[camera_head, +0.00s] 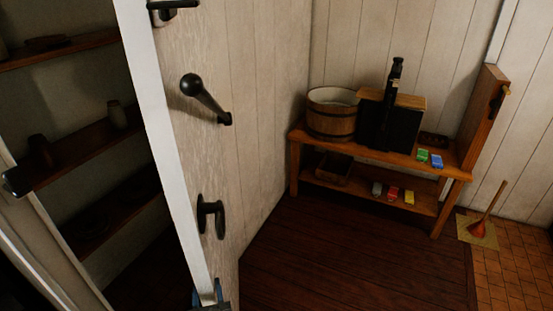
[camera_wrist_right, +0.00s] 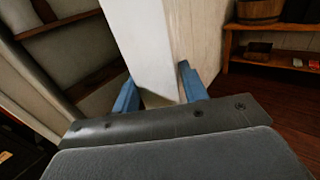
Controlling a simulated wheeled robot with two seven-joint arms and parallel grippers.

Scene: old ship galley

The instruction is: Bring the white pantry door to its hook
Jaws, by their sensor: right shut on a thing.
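The white pantry door (camera_head: 238,110) stands open in the head view, its pale edge (camera_head: 165,150) facing me. It bears a black lever handle (camera_head: 205,98) and a lower black fitting (camera_head: 210,215). My right gripper (camera_head: 208,296) is at the bottom of the head view, shut on the door's edge. In the right wrist view its blue fingers (camera_wrist_right: 160,92) lie on both sides of the door edge (camera_wrist_right: 150,45). I cannot make out the door's hook for certain. My left gripper is not in view.
Pantry shelves (camera_head: 85,147) with small vessels are left of the door. Beyond it, a wooden bench (camera_head: 445,172) holds a bucket (camera_head: 331,114) and a black box (camera_head: 388,125). The dark floor (camera_head: 350,245) before the bench is clear.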

